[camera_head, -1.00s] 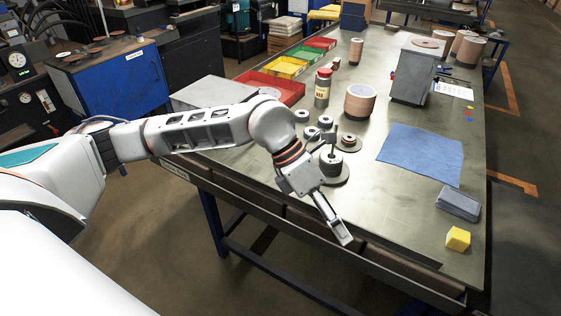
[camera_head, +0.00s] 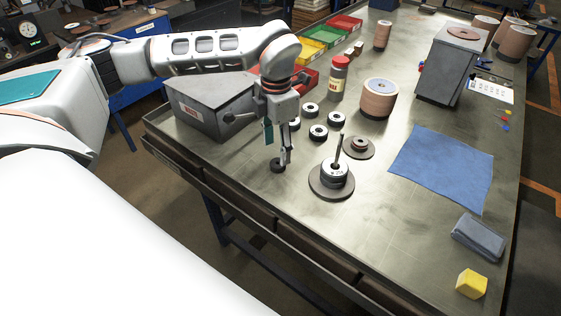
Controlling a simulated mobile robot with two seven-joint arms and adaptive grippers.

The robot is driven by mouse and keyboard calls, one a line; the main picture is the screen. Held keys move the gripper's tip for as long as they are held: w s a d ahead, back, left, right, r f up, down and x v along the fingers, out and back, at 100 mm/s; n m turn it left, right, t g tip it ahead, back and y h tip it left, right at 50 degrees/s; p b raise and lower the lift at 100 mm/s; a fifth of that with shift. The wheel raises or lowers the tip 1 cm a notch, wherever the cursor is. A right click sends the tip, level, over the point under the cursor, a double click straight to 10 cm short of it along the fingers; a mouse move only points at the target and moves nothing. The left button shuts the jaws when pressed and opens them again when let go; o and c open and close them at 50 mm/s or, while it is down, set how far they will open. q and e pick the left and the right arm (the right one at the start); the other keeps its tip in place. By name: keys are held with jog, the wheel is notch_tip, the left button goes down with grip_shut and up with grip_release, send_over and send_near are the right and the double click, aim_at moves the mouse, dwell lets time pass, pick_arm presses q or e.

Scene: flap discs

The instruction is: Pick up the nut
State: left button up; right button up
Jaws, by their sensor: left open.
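A small dark round piece (camera_head: 277,166), which looks like the nut, lies on the bare metal table near its front edge. My left gripper (camera_head: 282,157) points down right over it, jaws open, with the fingertips at or just above it. I cannot tell whether they touch it, and the fingers partly cover it. My right gripper is not in view.
Several loose ringed discs (camera_head: 319,132) lie behind the gripper. A grey box (camera_head: 210,108) with a side handle stands close on its left. A round plate (camera_head: 358,148), a copper-coloured roll (camera_head: 379,98) and a blue cloth (camera_head: 442,165) are to the right. The front table strip is clear.

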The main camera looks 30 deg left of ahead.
aim_at(277, 159)
pick_arm(q)
jog(key=f, duration=0.5)
jog(key=shift+w+a+f, duration=0.1)
jog(key=shift+w+f, duration=0.15)
jog(key=shift+f, duration=0.15)
jog(key=c, duration=1.2)
